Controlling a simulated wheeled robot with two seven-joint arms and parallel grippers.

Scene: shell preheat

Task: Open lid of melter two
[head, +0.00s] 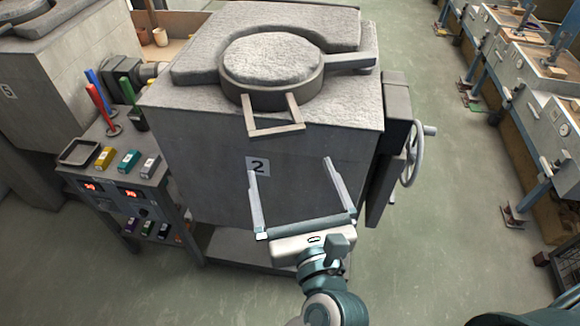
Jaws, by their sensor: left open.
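Melter two (210,150) is a grey block-shaped furnace with a "2" plate on its front. Its round, rough grey lid (272,58) lies flat and closed on the top. An angular U-shaped handle (275,131) sticks out from the lid over the front edge. A bar-like arm joins the lid at its right. My left gripper (289,164) is open and empty, with its two long fingers spread and pointing toward the melter. In the picture it is below the handle, in front of the furnace face. It appears apart from the handle. My right gripper is not in view.
A handwheel (413,155) stands out from the melter's right side. A small bench (115,175) at left holds a tray, coloured blocks and red displays. Another melter (50,85) stands at far left. The floor (450,220) at right is clear up to a row of machines.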

